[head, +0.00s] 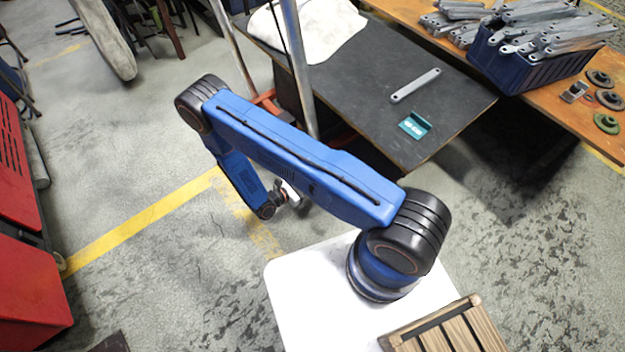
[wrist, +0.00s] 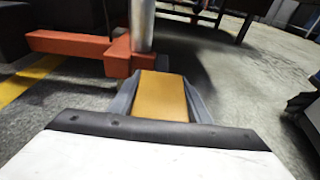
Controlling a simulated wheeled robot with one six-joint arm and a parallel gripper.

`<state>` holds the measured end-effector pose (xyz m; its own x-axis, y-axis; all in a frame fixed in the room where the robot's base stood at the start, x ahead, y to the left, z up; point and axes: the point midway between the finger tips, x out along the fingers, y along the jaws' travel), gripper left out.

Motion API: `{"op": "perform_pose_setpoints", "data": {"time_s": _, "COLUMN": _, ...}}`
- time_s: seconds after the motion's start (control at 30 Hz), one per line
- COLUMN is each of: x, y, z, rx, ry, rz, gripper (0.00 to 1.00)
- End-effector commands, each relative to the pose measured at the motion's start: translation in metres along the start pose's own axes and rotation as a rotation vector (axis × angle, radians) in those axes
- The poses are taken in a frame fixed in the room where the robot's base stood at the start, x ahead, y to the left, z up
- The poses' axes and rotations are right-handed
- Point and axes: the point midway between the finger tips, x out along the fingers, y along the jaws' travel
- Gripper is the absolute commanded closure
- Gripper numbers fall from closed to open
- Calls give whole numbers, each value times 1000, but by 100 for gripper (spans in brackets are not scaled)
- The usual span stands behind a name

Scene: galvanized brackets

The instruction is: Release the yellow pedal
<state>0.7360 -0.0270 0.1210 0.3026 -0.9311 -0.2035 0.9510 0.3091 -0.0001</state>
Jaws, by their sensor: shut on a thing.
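The yellow pedal (wrist: 163,96) shows in the wrist view as a flat, dull yellow block. It lies between the two grey fingers of my gripper (wrist: 162,84), which are shut on it, one along each side. Its far end is close to an orange metal base (wrist: 118,50) at the foot of a round metal post (wrist: 142,25); I cannot tell how they join. In the head view my gripper's white part (head: 291,195) shows only partly below the blue arm. The pedal is not visible there.
A dark table (head: 465,85) holds a white cloth (head: 315,30), a grey bracket (head: 415,86) and a teal card-like piece (head: 414,125). A blue bin (head: 520,72) of brackets stands on a wooden bench. Red cabinets (head: 25,270) stand at left. Floor between is clear.

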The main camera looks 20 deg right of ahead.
Motion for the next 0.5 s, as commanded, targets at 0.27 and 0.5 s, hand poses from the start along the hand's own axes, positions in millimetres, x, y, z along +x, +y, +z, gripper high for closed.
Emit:
{"op": "perform_pose_setpoints", "data": {"time_s": 0.27, "x": -3, "y": 1, "z": 10, "rx": 3, "ry": 159, "rz": -1, "gripper": 97}}
{"op": "perform_pose_setpoints", "data": {"time_s": 0.5, "x": -5, "y": 1, "z": 15, "rx": 1, "ry": 252, "rz": 1, "gripper": 97}}
